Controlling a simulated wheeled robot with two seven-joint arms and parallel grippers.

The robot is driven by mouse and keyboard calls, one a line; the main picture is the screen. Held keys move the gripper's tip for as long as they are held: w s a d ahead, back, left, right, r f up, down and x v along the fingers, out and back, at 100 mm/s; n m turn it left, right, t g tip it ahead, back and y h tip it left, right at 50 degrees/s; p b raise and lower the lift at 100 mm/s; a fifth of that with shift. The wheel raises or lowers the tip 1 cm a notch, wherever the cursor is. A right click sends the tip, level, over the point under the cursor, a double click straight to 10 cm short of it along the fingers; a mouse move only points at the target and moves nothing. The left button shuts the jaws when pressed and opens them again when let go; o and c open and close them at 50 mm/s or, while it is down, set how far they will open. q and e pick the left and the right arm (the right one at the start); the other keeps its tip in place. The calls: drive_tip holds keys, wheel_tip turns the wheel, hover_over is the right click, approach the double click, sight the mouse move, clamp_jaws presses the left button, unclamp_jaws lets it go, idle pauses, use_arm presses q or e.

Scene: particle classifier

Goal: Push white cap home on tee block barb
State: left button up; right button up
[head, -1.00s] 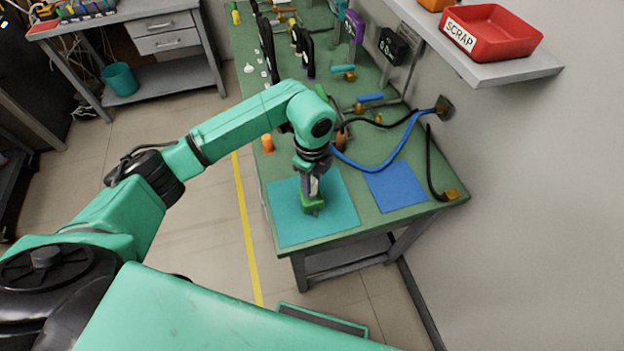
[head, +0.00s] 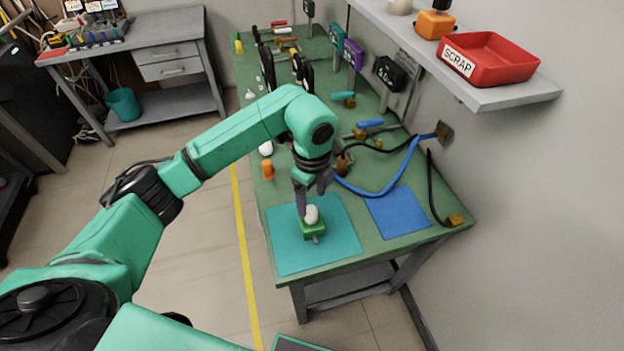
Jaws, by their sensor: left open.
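The green tee block (head: 314,231) sits on the teal mat (head: 285,250) near the front of the green bench. A small grey stub shows at its front. The rounded white cap (head: 311,214) stands on top of the block; how far down on the barb it sits cannot be told, and the barb under it is hidden. My left gripper (head: 313,203) is open, with its fingers pointing down just above and behind the cap. One finger is left of the cap, the other to its upper right. My right gripper is not in view.
A blue mat (head: 398,212) lies right of the teal one, with a blue hose (head: 385,185) behind it. An orange piece (head: 267,170) and a white rounded piece (head: 266,148) stand at the bench's left edge. A shelf with a red scrap bin (head: 490,60) overhangs the right.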

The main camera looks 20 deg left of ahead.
sight(312, 209)
use_arm(q)
wheel_tip(312, 209, up, 10)
drive_tip(key=shift+b, duration=0.3)
drive_tip(key=shift+f, duration=0.2)
